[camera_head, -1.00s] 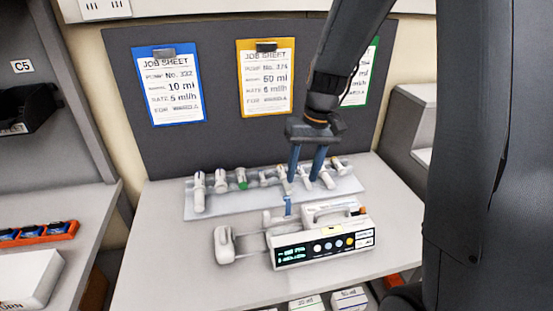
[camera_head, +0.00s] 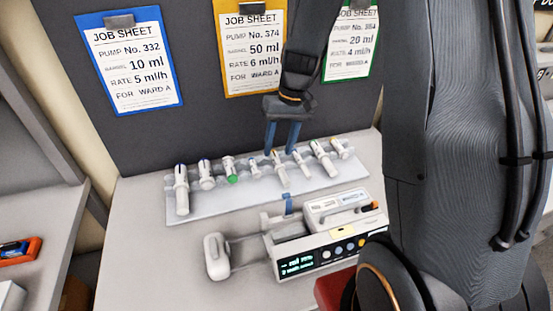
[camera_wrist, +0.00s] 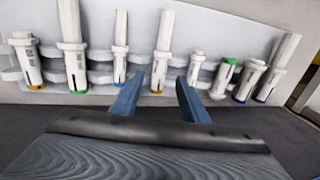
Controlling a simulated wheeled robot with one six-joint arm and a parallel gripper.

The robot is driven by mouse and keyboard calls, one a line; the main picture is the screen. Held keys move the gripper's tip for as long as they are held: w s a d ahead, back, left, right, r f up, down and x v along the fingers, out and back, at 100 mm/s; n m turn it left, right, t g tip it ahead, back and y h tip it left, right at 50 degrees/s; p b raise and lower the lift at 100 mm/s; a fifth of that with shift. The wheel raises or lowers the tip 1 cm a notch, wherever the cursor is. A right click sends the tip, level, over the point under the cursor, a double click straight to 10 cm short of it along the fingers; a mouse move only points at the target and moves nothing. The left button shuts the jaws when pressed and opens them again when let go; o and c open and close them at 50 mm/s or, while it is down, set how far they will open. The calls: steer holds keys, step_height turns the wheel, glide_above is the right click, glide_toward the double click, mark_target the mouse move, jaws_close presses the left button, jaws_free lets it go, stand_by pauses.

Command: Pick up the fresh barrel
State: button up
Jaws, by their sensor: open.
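Several white syringe barrels lie in a row on a pale rack (camera_head: 235,203), with differently coloured ends. Which one is the fresh barrel is not clear. My gripper (camera_head: 281,151) is open and empty, its two blue fingers pointing down by the middle of the row. A slim barrel (camera_head: 280,173) shows just below the fingers. In the wrist view a slim barrel with an orange end (camera_wrist: 162,50) lies ahead of the gap between the fingers (camera_wrist: 157,100), apart from them. A green-ended barrel (camera_head: 230,171) and a large barrel (camera_head: 181,190) stand further left.
A white pump (camera_head: 322,240) with a lit screen, blue clamp (camera_head: 288,204) and pusher (camera_head: 217,257) stands in front of the rack. Job sheets for 10 ml (camera_head: 130,62), 50 ml (camera_head: 252,48) and 20 ml (camera_head: 351,42) hang on the dark board behind. The table's left front is clear.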

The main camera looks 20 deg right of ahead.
mark_target(277, 157)
steer(key=shift+a+f+p, duration=0.15)
steer(key=shift+f+p, duration=0.1)
steer(key=shift+f, duration=0.6)
steer(key=shift+a+f+p, duration=0.1)
steer(key=shift+f+p, duration=0.15)
steer(key=shift+f, duration=0.6)
steer(key=shift+c, duration=0.2)
steer(key=c, duration=0.8)
steer(key=shift+c, duration=0.2)
steer(key=shift+r, duration=0.1)
